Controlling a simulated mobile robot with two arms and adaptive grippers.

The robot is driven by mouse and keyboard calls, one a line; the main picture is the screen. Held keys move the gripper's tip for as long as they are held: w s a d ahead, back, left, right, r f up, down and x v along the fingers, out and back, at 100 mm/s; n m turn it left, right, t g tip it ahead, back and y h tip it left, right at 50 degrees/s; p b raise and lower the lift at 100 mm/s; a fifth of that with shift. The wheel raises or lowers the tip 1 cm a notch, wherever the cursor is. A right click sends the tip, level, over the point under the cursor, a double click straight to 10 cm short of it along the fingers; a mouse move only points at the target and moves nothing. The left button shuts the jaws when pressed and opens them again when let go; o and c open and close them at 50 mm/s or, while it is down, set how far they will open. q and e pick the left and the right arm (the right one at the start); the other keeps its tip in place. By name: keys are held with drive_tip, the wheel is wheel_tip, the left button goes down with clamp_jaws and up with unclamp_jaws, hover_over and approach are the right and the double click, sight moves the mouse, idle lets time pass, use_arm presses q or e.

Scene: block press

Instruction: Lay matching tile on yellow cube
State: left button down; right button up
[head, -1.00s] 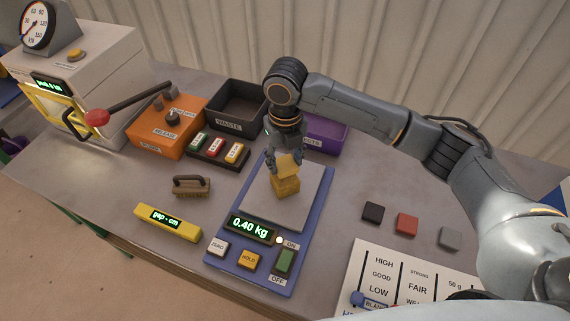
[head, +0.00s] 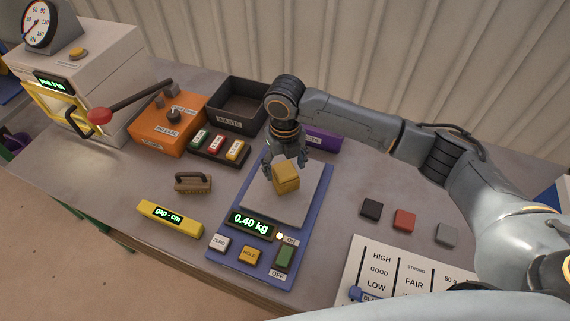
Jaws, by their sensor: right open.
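The yellow cube (head: 286,178) sits on the grey pan of the blue scale (head: 323,200), whose display reads 0.40 kg. My right gripper (head: 286,161) is open just above and behind the cube, its fingers to either side of the cube's upper part. I cannot tell whether they touch it. Black (head: 371,210), red (head: 404,220) and grey (head: 446,235) tiles lie in a row on the table, right of the scale. No yellow tile can be told apart from the cube. My left gripper is not in view.
An orange box (head: 166,122), a dark waste bin (head: 238,104) and a purple bin (head: 322,138) stand behind. A rack (head: 207,157), a brush (head: 193,183) and a yellow gap gauge (head: 170,218) are left of the scale. A printed chart (head: 398,262) lies at front right.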

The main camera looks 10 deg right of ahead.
sight(285, 169)
drive_tip(key=shift+r, duration=0.1)
wheel_tip(285, 169, up, 12)
drive_tip(key=b, duration=0.3)
idle(0.6)
